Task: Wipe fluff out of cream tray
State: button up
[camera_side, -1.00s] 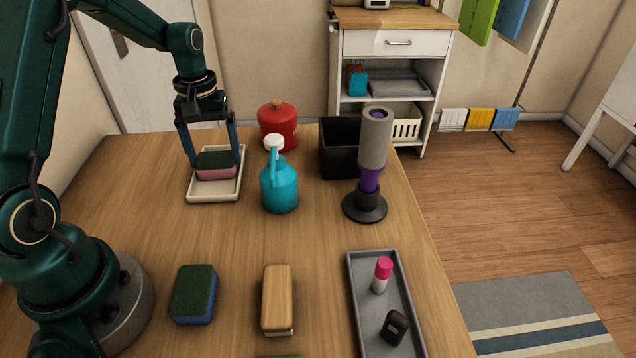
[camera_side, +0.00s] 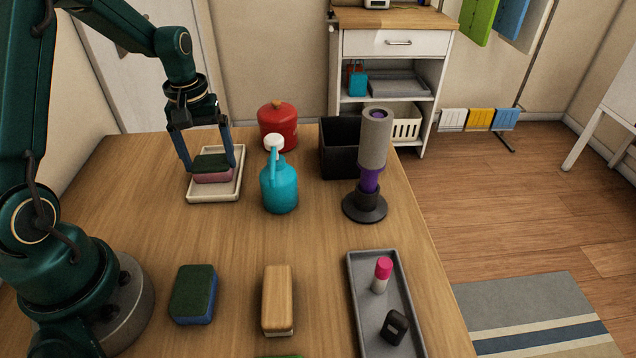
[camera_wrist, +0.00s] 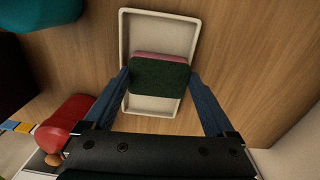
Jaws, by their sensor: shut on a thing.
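The cream tray (camera_side: 216,194) lies on the wooden table at the left, near the far edge. My gripper (camera_side: 211,165) is over it, shut on a pink sponge with a dark green top (camera_side: 212,168). The sponge is low inside the tray; I cannot tell whether it touches the floor of the tray. In the wrist view the sponge (camera_wrist: 160,76) sits between the two blue fingers, across the middle of the cream tray (camera_wrist: 160,22). No fluff can be made out; any under the sponge is hidden.
A black bin (camera_side: 338,151) and a grey-purple cylinder on a stand (camera_side: 374,140) are farther right. A blue-green sponge (camera_side: 193,294), wooden brush (camera_side: 277,298) and grey tray (camera_side: 362,300) lie in front.

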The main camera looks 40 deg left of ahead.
aim_at(223, 154)
jog(key=shift+s+f+g, duration=0.2)
jog(key=shift+s+g, duration=0.1)
jog(key=shift+s, duration=0.5)
grip_shut()
jog(key=shift+w+a+r, duration=0.1)
jog(key=shift+w+r, duration=0.05)
jog(key=shift+w, duration=0.95)
jog(key=shift+w+a+r, duration=0.1)
jog(key=shift+w, duration=1)
jog(key=shift+s+d+r, duration=0.1)
jog(key=shift+s+d, duration=0.05)
jog(key=shift+s, duration=0.3)
jog(key=shift+s+d+r, duration=0.1)
jog(key=shift+s, duration=0.35)
jog(key=shift+s+f, duration=0.2)
jog(key=shift+s, duration=0.4)
jog(key=shift+s+f, duration=0.2)
jog(key=shift+s, duration=0.35)
jog(key=shift+w+r, duration=0.1)
jog(key=shift+w, duration=2.15)
jog(key=shift+s+d, duration=0.1)
jog(key=shift+s, duration=0.85)
jog(key=shift+s+f, duration=0.15)
jog(key=shift+s, duration=0.55)
jog(key=shift+s+f, duration=0.1)
jog(key=shift+s, duration=0.55)
jog(key=shift+w+a, duration=0.25)
jog(key=shift+w, duration=1)
jog(key=shift+w+r, duration=0.25)
jog(key=shift+w, duration=0.8)
